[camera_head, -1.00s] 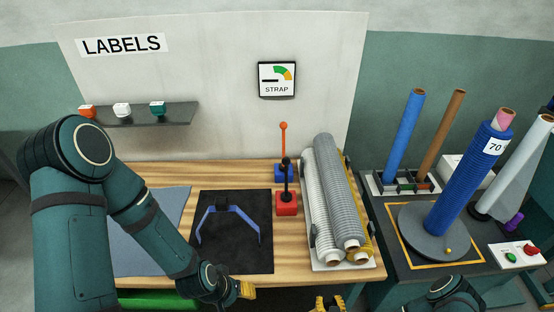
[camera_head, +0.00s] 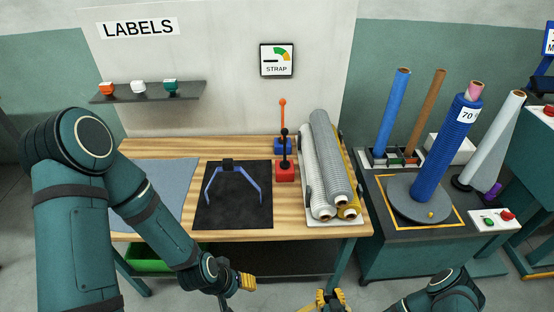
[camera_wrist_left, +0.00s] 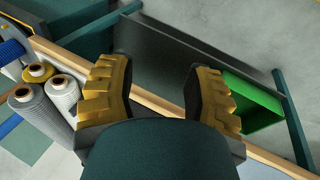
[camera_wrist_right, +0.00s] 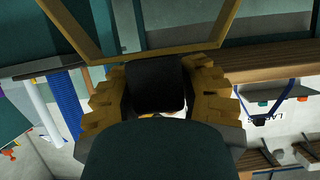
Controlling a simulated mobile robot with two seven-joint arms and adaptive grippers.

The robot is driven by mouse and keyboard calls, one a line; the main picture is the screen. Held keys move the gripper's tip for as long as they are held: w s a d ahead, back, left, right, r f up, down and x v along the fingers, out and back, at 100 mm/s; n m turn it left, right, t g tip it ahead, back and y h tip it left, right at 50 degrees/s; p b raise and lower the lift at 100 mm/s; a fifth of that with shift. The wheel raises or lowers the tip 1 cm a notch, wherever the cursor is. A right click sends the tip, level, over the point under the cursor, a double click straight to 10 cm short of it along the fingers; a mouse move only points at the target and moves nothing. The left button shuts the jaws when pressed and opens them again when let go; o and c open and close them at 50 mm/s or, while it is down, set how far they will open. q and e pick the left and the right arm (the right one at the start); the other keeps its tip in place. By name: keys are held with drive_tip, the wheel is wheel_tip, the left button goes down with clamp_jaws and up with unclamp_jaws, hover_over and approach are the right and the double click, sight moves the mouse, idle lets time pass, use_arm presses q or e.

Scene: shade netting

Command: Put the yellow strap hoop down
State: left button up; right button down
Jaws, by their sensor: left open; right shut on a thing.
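The yellow strap hoop (camera_wrist_right: 155,57) shows in the right wrist view as an angular yellow frame with a black block. My right gripper (camera_wrist_right: 157,90) is shut on that black block. In the head view my right gripper (camera_head: 325,298) is at the bottom edge, in front of the table; I cannot make out the hoop there. My left gripper (camera_head: 240,284) is open, low in front of the table, and its spread fingers with nothing between them show in the left wrist view (camera_wrist_left: 160,95). A similar blue hoop (camera_head: 262,184) lies on the dark mat (camera_head: 235,215).
The wooden table (camera_head: 170,147) also holds a grey-blue mat (camera_head: 165,190), a red block (camera_head: 285,172) and several rolls (camera_head: 325,160). A green bin (camera_head: 150,260) sits below. A turntable (camera_head: 418,207) with a tall blue roll (camera_head: 448,145) stands right. Floor shows between table and me.

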drive_tip(key=w+d+r+b, duration=0.4)
drive_tip(key=w+r+b, duration=0.1)
drive_tip(key=w+r, duration=0.6)
use_arm(q)
wheel_tip(320, 180, down, 10)
drive_tip(key=s+b, duration=0.2)
drive_tip(key=b, duration=0.3)
drive_tip(key=shift+d+g, duration=0.2)
drive_tip(key=shift+g, duration=0.1)
use_arm(e)
drive_tip(key=a+r, duration=0.3)
drive_tip(key=r, duration=1.2)
drive_tip(key=shift+w+a, duration=0.2)
